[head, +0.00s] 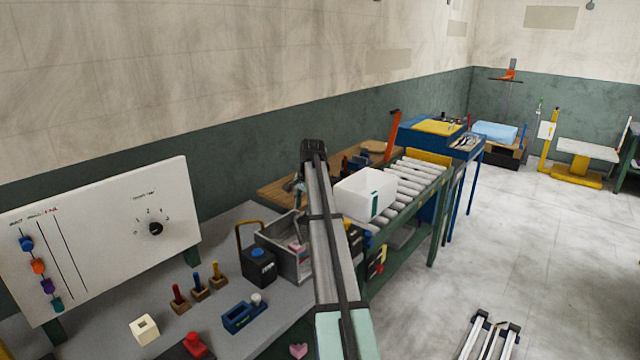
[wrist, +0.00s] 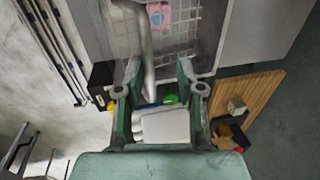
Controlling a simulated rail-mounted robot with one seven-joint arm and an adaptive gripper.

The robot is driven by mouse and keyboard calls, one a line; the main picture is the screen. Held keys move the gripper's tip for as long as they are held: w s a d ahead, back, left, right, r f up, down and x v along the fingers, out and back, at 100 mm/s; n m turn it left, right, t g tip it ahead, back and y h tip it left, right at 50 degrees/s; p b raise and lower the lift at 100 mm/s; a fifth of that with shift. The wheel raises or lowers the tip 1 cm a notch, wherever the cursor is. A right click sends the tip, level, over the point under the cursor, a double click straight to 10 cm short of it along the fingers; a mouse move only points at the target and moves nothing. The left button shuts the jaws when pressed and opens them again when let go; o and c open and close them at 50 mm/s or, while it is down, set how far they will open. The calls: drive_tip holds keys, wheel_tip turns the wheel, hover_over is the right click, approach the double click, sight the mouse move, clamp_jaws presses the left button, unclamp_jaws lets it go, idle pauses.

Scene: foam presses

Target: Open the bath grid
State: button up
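The bath is a grey open-topped box (head: 273,238) on the bench, partly hidden behind my arm in the head view. In the wrist view a pale wire grid (wrist: 182,40) lies at the bath, with something pink at its far part. My gripper (wrist: 158,66) has its two green-grey fingers spread apart over the bath's near edge. A long grey curved piece (wrist: 147,55) runs between the fingers, nearer the left one; I cannot tell whether it touches or is the grid's handle. In the head view the gripper is mostly hidden beside my arm.
A black box (head: 259,266) with a blue top stands close in front of the bath. A white bin (head: 365,192) sits on the roller conveyor (head: 412,182) to the right. A white panel (head: 110,235) with sliders and a dial stands left. Small coloured blocks occupy the front bench.

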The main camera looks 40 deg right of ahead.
drive_tip(key=s+f, duration=0.5)
drive_tip(key=s+r+b, duration=0.1)
drive_tip(key=r+b, duration=0.1)
drive_tip(key=r, duration=0.6)
drive_tip(key=s+d+r+b, duration=0.1)
drive_tip(key=s+r+b, duration=0.1)
drive_tip(key=r, duration=0.6)
drive_tip(key=shift+d+r+b, duration=0.25)
drive_tip(key=shift+r+b, duration=0.05)
drive_tip(key=shift+b, duration=0.1)
